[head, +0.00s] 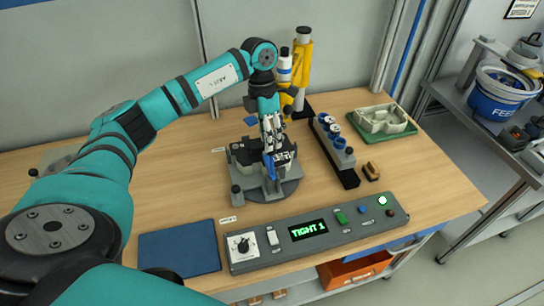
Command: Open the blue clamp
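A grey and black fixture with a round base (278,193) stands in the middle of the wooden table. A narrow upright blue part (269,166), which looks like the blue clamp, shows at the front of the fixture. My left gripper (273,148) points down over the fixture, right above this blue part. Its fingertips are small and overlap the fixture, so I cannot tell whether they touch or grip the blue part. The gripper hides part of the fixture's top. My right gripper is not in view.
A control panel (375,222) with a knob, buttons and a green display reading "TIGHT 1" lies in front. A blue mat (180,250) is at front left. A black rack (347,178), a green tray (405,130) and a yellow stand (303,65) stand right and behind.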

